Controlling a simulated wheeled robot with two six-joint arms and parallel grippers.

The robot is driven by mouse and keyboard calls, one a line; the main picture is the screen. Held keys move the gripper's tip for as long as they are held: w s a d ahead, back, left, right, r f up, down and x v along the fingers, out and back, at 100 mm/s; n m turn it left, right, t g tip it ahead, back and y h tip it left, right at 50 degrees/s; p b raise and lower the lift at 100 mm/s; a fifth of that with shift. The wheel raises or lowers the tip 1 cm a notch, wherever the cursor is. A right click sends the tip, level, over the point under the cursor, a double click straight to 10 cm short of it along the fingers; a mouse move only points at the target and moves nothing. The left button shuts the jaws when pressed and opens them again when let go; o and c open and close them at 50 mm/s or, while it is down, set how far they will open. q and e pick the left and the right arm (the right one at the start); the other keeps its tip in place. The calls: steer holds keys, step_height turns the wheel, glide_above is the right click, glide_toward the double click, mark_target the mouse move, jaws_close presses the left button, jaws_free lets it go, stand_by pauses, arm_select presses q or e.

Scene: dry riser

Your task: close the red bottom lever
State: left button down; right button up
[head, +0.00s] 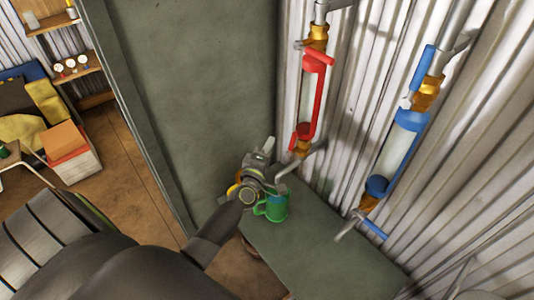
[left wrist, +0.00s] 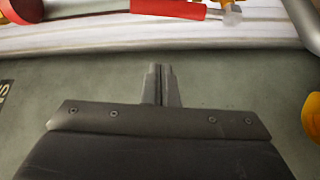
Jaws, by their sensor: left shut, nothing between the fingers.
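The red bottom lever (head: 317,112) is on the red-marked riser pipe in the head view. It seems to be the long red bar that runs up along the pipe from the lower brass valve (head: 301,146). In the left wrist view a red bar (left wrist: 168,8) shows at the top edge, beyond my fingers. My left gripper (head: 264,152) is shut and empty, to the left of the lower valve and apart from the lever. Its fingertips also show together in the left wrist view (left wrist: 161,70). My right gripper is not in view.
A blue-marked pipe with blue levers (head: 422,67) is to the right. Corrugated metal wall (head: 360,90) lies behind the pipes. A green panel (head: 200,90) stands to the left.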

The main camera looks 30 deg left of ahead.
mark_target(293, 142)
arm_select(q)
steer(key=w+d, duration=0.1)
steer(key=w, duration=0.1)
steer(key=w+d, duration=0.2)
steer(key=shift+f, duration=0.2)
stand_by(0.4)
